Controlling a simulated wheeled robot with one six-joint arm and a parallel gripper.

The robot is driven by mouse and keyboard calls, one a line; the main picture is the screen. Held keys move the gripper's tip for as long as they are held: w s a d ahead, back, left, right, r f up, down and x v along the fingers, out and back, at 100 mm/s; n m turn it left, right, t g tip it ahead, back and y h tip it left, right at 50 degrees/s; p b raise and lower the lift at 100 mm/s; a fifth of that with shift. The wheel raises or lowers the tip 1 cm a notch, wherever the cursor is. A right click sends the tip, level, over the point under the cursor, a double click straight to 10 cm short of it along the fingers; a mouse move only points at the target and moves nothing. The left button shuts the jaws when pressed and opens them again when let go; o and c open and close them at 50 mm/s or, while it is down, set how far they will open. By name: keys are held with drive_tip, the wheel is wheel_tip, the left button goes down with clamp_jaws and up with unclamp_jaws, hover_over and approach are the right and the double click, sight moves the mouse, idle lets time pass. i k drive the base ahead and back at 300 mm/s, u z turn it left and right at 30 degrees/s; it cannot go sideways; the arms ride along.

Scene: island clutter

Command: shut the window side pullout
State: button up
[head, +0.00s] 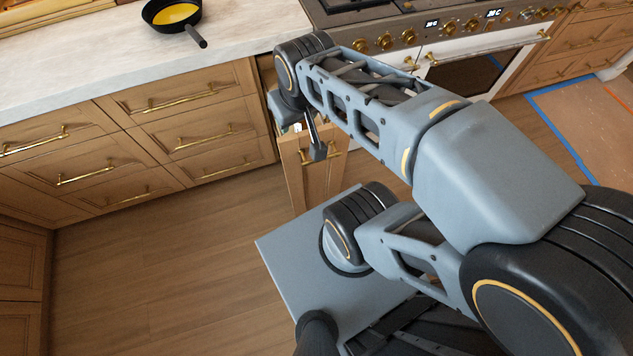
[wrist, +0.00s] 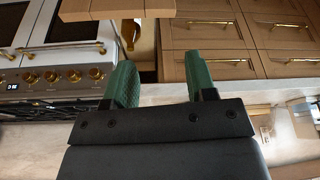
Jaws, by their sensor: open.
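The pullout (head: 318,182) is a narrow wooden unit standing out from the cabinet row beside the range in the head view. It is open, and a brass handle (head: 335,154) shows on its front. My gripper (head: 314,150) is at the top of the pullout, partly hidden by my own arm. In the wrist view my gripper (wrist: 162,82) has two green fingers spread apart with nothing between them. A wooden panel edge (wrist: 115,9), apparently the pullout's, crosses the top of that view beyond the fingertips. I cannot tell whether the gripper touches the pullout.
A range (head: 480,52) with brass knobs stands right of the pullout. Closed drawers (head: 180,125) with brass handles lie to the left under a pale countertop (head: 90,60). A black pan (head: 172,14) with yellow contents sits on it. The wooden floor (head: 150,260) at left is clear.

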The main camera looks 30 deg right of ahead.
sight(311, 183)
drive_tip(key=z, duration=3.2)
drive_tip(key=k, duration=0.8)
drive_tip(key=u, duration=2.5)
